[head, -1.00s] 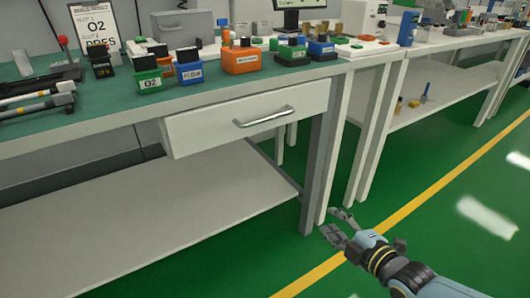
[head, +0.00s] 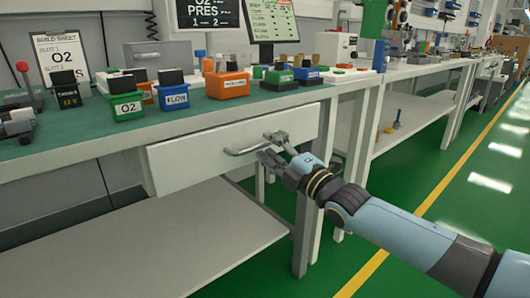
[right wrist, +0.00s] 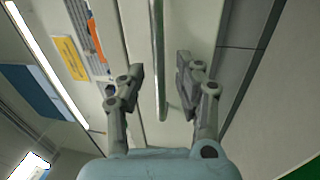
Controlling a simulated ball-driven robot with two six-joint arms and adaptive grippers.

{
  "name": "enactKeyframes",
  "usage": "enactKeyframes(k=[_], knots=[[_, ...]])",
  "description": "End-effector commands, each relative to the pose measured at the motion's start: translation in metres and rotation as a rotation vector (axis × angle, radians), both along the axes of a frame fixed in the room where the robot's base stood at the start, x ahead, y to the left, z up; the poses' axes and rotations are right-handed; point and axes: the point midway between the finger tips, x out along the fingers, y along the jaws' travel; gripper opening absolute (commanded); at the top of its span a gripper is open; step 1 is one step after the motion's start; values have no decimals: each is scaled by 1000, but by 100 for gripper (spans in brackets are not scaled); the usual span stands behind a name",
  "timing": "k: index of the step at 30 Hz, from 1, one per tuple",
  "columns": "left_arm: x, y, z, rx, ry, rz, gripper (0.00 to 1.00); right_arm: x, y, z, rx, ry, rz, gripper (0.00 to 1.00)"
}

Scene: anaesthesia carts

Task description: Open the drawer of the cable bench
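The cable bench (head: 60,164) has a green top. Its drawer (head: 190,167) has a white front under the tabletop and looks shut. A grey bar handle (head: 240,151) is on the drawer front. My right gripper (head: 268,147) is at the handle's right end, its fingers spread above and below the bar. In the right wrist view, the handle (right wrist: 158,60) runs between the two open fingers (right wrist: 158,80), with a gap on both sides. My left gripper is not in view.
Several labelled blocks, such as a green one (head: 124,106) and an orange one (head: 228,84), stand on the bench top. A lower shelf (head: 190,255) lies beneath the drawer. The green floor (head: 400,190) on the right is open.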

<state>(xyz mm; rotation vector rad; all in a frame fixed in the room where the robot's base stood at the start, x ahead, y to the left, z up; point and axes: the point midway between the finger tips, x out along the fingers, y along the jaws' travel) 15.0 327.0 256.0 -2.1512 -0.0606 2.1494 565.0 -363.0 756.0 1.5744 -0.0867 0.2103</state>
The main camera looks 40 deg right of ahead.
Motion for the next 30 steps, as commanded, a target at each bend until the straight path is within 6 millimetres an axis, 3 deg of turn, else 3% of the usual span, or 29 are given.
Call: enactKeyframes(k=[6,14,22,30], knots=[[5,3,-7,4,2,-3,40,19,1,2,-1,2,-1,34],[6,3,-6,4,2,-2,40,21,1,4,0,1,-1,34],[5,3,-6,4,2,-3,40,20,1,4,0,1,-1,2],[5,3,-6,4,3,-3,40,20,1,4,0,2,-1,0]])
